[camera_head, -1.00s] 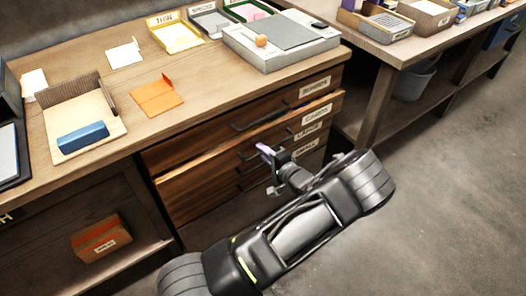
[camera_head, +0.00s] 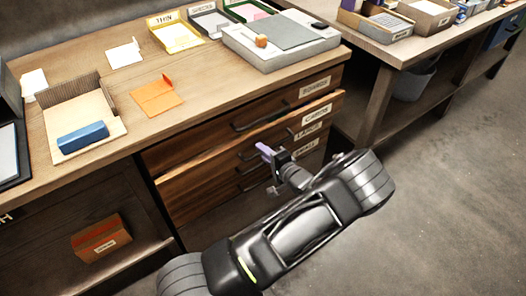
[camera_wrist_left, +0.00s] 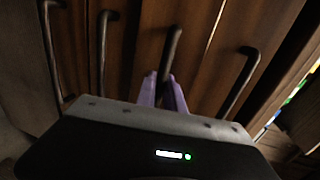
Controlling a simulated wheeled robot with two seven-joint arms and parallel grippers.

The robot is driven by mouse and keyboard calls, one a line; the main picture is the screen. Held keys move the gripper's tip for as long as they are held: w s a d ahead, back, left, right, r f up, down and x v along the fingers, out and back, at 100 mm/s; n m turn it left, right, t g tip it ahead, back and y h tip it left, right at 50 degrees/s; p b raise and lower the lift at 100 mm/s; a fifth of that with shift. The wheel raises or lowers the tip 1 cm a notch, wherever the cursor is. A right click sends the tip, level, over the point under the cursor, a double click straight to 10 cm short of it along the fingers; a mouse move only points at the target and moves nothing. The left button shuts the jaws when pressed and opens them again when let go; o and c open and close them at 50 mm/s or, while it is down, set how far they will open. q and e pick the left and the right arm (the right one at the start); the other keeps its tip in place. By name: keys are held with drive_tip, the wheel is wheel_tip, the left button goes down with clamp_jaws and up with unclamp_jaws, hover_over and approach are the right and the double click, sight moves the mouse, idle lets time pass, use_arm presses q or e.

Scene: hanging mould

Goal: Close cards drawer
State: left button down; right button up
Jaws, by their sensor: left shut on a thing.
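The cards drawer (camera_head: 200,177) is the second one down, under the top drawer, and bears a "CARDS" label (camera_head: 317,113). Its front stands a little out from the cabinet, so it is slightly open. My left gripper (camera_head: 266,151) is at this drawer's front, its purple fingers shut on the dark bar handle (camera_head: 247,155). In the left wrist view the fingers (camera_wrist_left: 164,92) sit either side of the handle's lower end (camera_wrist_left: 170,55). The gripper hides part of the handle in the head view. My right gripper is not in view.
The top drawer (camera_head: 220,130) above and the lower drawers (camera_head: 215,205) have similar bar handles close by. The worktop (camera_head: 200,85) holds an orange folded card (camera_head: 157,98), a cardboard tray (camera_head: 88,110) and a grey board (camera_head: 280,50). Open floor lies to the right.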

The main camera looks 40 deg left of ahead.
use_arm(q)
drive_tip(key=b+x, duration=0.1)
drive_tip(key=x, duration=0.2)
drive_tip(key=shift+a+r, duration=0.25)
drive_tip(key=shift+r, duration=0.1)
drive_tip(key=c, duration=1.7)
unclamp_jaws()
drive_tip(key=shift+c, duration=0.2)
drive_tip(key=v, duration=0.7)
drive_tip(key=shift+d, duration=0.45)
